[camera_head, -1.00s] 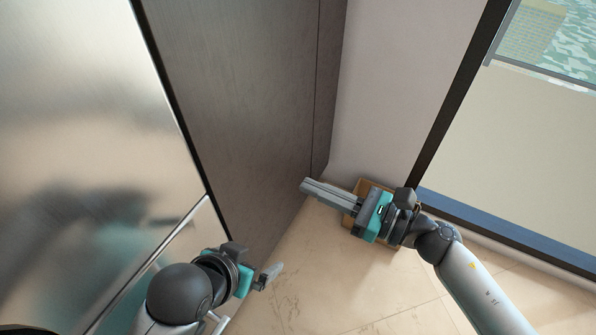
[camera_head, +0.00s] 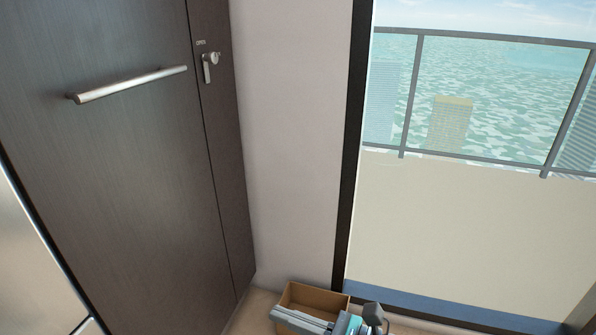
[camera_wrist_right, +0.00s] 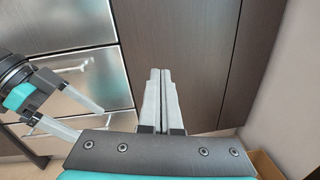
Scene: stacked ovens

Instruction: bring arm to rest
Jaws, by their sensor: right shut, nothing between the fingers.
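My right gripper (camera_head: 278,313) shows at the bottom edge of the head view, in front of a cardboard box on the floor. In the right wrist view its two grey fingers (camera_wrist_right: 160,72) lie together, with nothing between them. My left gripper (camera_wrist_right: 88,117) shows at the left of the right wrist view, with its two light fingers spread apart and nothing between them. It is outside the head view. Most of the right arm is cut off below the head view.
A dark cabinet (camera_head: 120,150) with a bar handle (camera_head: 130,84) stands at the left. Steel drawer fronts (camera_wrist_right: 85,75) are beside my left gripper. The open cardboard box (camera_head: 318,299) sits by the pale wall (camera_head: 290,140). A window (camera_head: 470,220) is at the right.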

